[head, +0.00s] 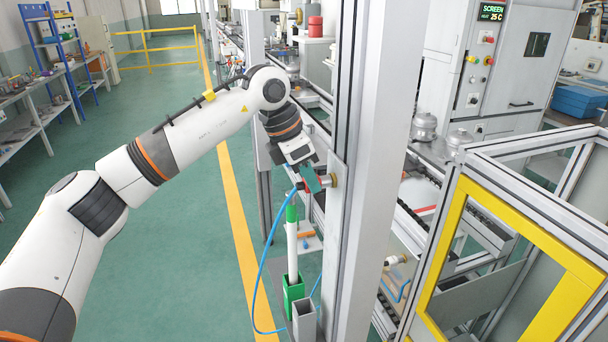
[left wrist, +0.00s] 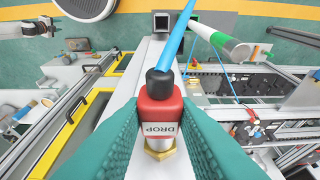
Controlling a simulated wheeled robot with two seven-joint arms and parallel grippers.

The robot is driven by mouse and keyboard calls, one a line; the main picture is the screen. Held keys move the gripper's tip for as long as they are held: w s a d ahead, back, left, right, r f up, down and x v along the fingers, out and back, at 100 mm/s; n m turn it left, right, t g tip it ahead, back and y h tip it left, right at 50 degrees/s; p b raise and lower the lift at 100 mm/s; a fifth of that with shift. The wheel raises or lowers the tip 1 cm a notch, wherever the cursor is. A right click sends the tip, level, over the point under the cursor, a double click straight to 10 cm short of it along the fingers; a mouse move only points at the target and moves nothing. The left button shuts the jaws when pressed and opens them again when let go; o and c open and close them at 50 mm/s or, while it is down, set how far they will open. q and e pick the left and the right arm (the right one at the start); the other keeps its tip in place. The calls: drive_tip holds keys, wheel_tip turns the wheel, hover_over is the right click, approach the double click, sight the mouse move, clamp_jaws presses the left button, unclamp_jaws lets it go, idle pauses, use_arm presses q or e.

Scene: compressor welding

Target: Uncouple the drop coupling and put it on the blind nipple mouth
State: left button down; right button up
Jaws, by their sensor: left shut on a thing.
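The drop coupling (left wrist: 160,112) is a red sleeve marked DROP with a black boot and a blue hose (left wrist: 180,45). My left gripper (left wrist: 160,140) has its teal fingers shut on both sides of it. A silver collar and a brass hex fitting (left wrist: 158,150) show directly beyond the coupling, in line with it. I cannot tell whether they are fully joined. In the head view, my left gripper (head: 312,180) is at the grey post, beside a brass fitting (head: 333,180) on a plate. The fingers mostly hide the coupling there. I cannot make out which fitting is the blind nipple. My right gripper is out of view.
A white tube with a green top (head: 291,245) stands in a green holder (head: 293,292) below the gripper. The blue hose (head: 256,285) hangs in a loop beside it. The tall post (head: 365,200) and a yellow-framed guard (head: 445,240) stand to the right. The floor at left is clear.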

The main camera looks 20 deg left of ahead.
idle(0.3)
use_arm(q)
drive_tip(key=c, duration=1.1)
unclamp_jaws()
drive_tip(key=shift+r, duration=0.1)
drive_tip(key=shift+a+r, duration=0.1)
drive_tip(key=shift+r, duration=0.2)
drive_tip(key=b+v, duration=0.2)
drive_tip(key=v, duration=0.9)
drive_tip(key=shift+r+b, duration=0.15)
drive_tip(key=shift+b, duration=0.2)
